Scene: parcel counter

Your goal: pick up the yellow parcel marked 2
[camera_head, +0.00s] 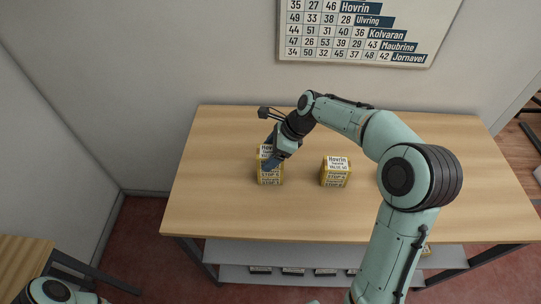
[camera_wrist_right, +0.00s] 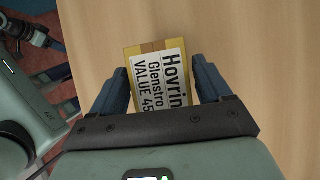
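A yellow parcel (camera_head: 270,177) with a white label stands left of the middle of the wooden counter. In the right wrist view, the parcel (camera_wrist_right: 158,80) shows its top label, with "Hovrin", "Glenstro" and "VALUE 45". Its front has a "STOP" line whose number is too small to read surely. My right gripper (camera_head: 271,163) is down over this parcel. Its blue fingers stand on either side, and the parcel lies slightly askew between them. The fingers look open (camera_wrist_right: 162,75); contact is not clear. Of my left arm, only a link shows at the bottom left.
A second yellow parcel (camera_head: 335,172), also labelled "Hovrin", stands to the right, apart from the first. The counter (camera_head: 215,205) is otherwise clear, partly covered by my right arm. A grey shelf (camera_head: 235,273) lies below. A number board (camera_head: 365,30) hangs on the wall.

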